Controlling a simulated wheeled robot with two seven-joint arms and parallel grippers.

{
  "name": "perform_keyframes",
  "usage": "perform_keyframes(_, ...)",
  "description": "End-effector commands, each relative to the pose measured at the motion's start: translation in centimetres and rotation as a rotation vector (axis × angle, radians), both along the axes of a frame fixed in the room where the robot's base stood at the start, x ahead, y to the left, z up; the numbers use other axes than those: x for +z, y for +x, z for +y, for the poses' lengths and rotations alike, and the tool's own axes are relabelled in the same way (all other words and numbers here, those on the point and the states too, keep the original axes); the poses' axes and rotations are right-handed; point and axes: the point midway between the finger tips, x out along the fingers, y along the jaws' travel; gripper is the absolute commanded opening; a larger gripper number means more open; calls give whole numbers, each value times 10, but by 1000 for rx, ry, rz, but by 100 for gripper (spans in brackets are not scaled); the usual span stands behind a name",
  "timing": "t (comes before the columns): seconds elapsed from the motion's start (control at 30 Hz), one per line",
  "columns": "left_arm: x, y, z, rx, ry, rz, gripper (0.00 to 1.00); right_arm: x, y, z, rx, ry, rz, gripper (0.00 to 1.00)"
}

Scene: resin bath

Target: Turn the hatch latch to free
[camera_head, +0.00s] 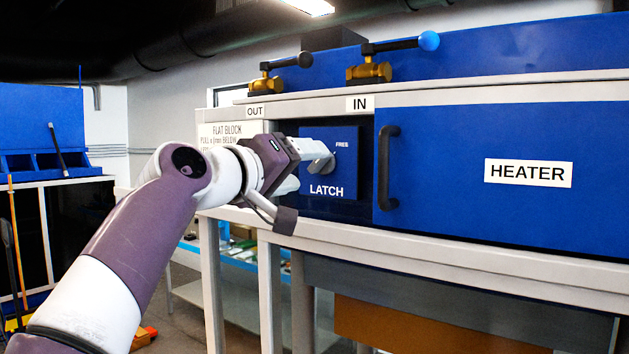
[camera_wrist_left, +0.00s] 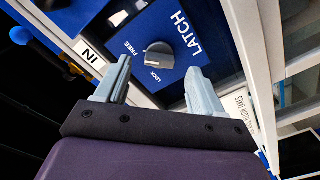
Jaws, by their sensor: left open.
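The hatch latch is a grey knob (camera_wrist_left: 158,55) on a blue panel marked LATCH (camera_head: 326,191), with FREE and LOCK printed near the knob in the left wrist view. My left gripper (camera_head: 309,167) is at the panel in the head view, partly covering the knob. In the left wrist view, my left gripper (camera_wrist_left: 159,66) is open, its two grey fingers apart with the knob showing between and beyond their tips. I see no contact with the knob. Which mark the knob points to is hard to tell. My right gripper is out of view.
A blue HEATER door (camera_head: 528,173) with a dark vertical handle (camera_head: 386,167) is right of the panel. Two brass valves (camera_head: 369,73) sit above, over the OUT and IN labels. A white ledge (camera_head: 430,250) runs below. A paper notice (camera_head: 229,133) is left of the panel.

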Motion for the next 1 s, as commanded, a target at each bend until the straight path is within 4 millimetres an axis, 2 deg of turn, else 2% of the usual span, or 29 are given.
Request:
perform_keyframes(0.03,-8,-12,10,3,0,-4,68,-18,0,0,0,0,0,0)
perform_keyframes(0.1,-8,-27,20,3,-1,-3,68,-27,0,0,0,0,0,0)
perform_keyframes(0.23,-5,-50,37,3,-1,-3,68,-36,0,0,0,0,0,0)
perform_keyframes(0.43,-1,-65,47,0,-1,-1,68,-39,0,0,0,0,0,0)
perform_keyframes(0.87,2,-62,51,20,11,-25,68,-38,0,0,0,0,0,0)
perform_keyframes(0.97,-31,-35,63,93,64,22,68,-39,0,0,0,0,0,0)
perform_keyframes(1.0,-57,-19,70,128,99,65,68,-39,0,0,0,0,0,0)
